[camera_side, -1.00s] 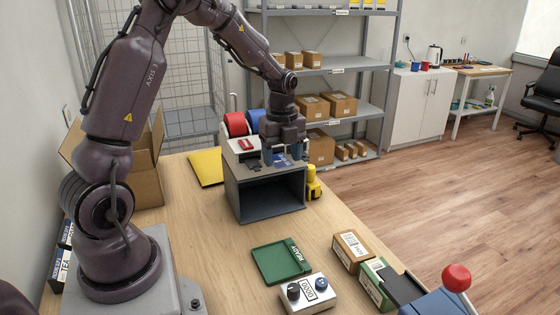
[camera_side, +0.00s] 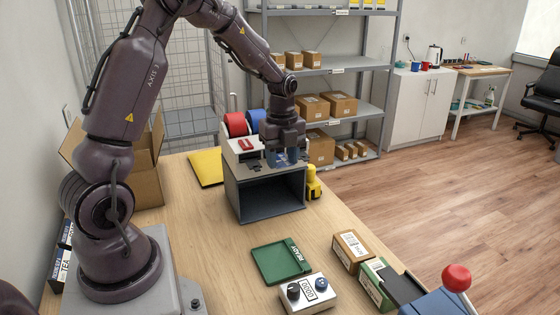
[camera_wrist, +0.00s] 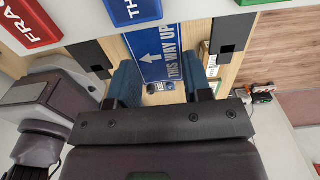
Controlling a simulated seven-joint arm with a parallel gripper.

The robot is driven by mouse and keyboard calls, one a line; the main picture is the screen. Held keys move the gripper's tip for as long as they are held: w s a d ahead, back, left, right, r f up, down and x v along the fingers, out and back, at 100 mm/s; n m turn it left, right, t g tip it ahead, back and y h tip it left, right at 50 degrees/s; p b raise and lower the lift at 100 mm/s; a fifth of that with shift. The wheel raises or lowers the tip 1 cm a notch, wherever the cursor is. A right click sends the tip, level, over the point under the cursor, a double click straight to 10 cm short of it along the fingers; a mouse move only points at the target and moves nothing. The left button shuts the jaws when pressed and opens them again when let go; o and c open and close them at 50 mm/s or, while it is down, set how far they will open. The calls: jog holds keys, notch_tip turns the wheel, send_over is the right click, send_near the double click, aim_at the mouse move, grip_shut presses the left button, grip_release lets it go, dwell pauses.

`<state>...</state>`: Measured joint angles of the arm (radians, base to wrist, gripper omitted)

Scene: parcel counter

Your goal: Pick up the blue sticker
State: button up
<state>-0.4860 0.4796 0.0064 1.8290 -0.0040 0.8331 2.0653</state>
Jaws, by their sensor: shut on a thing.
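The blue sticker (camera_wrist: 158,50), printed "THIS WAY UP" with a white arrow, shows in the wrist view between my two blue-grey fingers. My gripper (camera_wrist: 162,82) is shut on it. In the side view, my gripper (camera_side: 282,160) is low over the top of the grey, open-fronted box (camera_side: 232,192). A piece of the blue sticker (camera_side: 283,158) shows there between the fingers. The fingers hide most of it, and I cannot tell whether it still touches the box top.
A yellow object (camera_side: 313,184) is at the box's right side. A green tray (camera_side: 280,262), a button unit (camera_side: 308,292) and a small carton (camera_side: 352,250) lie nearer; the wooden counter left of the tray is clear.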

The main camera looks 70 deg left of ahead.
jog(key=shift+r, duration=0.1)
jog(key=shift+d+r, duration=0.3)
jog(key=shift+r, duration=0.4)
jog(key=shift+d+r, duration=0.3)
jog(key=shift+r, duration=0.4)
notch_tip(320, 180, up, 9)
jog(key=a, duration=0.1)
